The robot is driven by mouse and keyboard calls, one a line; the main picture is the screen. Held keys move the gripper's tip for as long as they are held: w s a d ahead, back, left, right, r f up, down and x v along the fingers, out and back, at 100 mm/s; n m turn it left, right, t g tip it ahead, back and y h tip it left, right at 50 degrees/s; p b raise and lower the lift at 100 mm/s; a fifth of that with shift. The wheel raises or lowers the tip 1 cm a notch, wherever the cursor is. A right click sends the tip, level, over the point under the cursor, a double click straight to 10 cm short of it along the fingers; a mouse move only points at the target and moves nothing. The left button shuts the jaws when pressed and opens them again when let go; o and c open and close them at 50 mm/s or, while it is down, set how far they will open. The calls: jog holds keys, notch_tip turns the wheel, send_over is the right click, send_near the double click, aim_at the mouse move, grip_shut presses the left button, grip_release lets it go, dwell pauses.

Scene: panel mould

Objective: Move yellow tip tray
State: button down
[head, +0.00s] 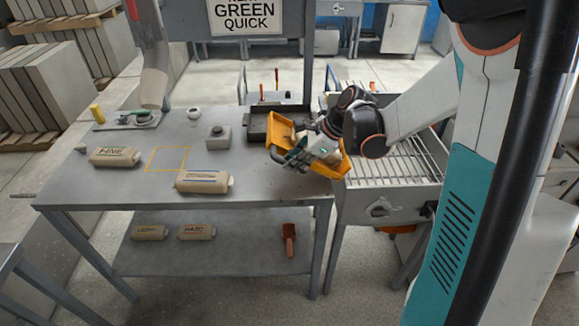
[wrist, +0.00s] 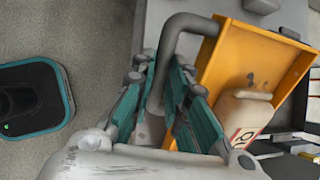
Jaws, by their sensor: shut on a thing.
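The yellow tip tray (head: 280,128) is at the right end of the grey table in the head view, and looks tilted. My gripper (head: 300,156) is on its near side and hides part of it. In the wrist view the tray (wrist: 232,50) fills the upper right, with a bent grey handle (wrist: 185,22) at its side. My gripper's teal fingers (wrist: 165,92) are closed around that handle. A pale bag-like block (wrist: 245,115) with dark and red marks lies inside the tray. Whether the tray touches the table cannot be told.
The grey table (head: 120,185) holds pale labelled bags (head: 115,157) (head: 203,182), a grey box (head: 218,137) and a dark tray (head: 270,122). A yellow outlined square (head: 167,158) on it is empty. A slatted metal stand (head: 395,172) adjoins on the right.

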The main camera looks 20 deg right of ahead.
jog(key=s+d+r+t+y, duration=0.1)
jog(key=d+r+y, duration=0.2)
jog(key=d+r, duration=0.1)
jog(key=shift+s+d+r+m+y+b, duration=0.2)
jog(key=shift+d+r+m+y+b, duration=0.15)
jog(key=shift+d, duration=0.1)
dwell(0.6)
jog(key=c, duration=1.6)
grip_release()
jog(key=shift+d, duration=0.1)
jog(key=shift+o, duration=0.2)
jog(key=shift+s+r, duration=0.1)
jog(key=v, duration=1.2)
jog(key=shift+s, duration=0.1)
